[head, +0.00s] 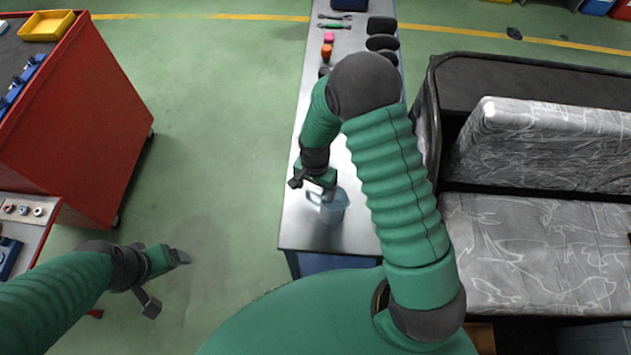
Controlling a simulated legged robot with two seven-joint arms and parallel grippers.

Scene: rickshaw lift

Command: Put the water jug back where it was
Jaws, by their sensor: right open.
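The water jug (333,212) is a translucent blue-grey jug standing near the front end of the long grey-topped bench (300,235). Its handle side faces left. My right gripper (315,190) is directly above and at the jug's upper rim, pointing down, with its jaws open. Part of the jug's top is hidden by the gripper, and I cannot tell whether they touch. My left gripper (168,282) hangs over the green floor at the lower left, with its two fingers spread and nothing between them.
A red cabinet (85,120) with a yellow tray (46,26) stands at the left. A grey patterned seat (540,250) is close on the bench's right. Tools, a pink block (328,38) and dark items lie at the bench's far end. The floor between cabinet and bench is clear.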

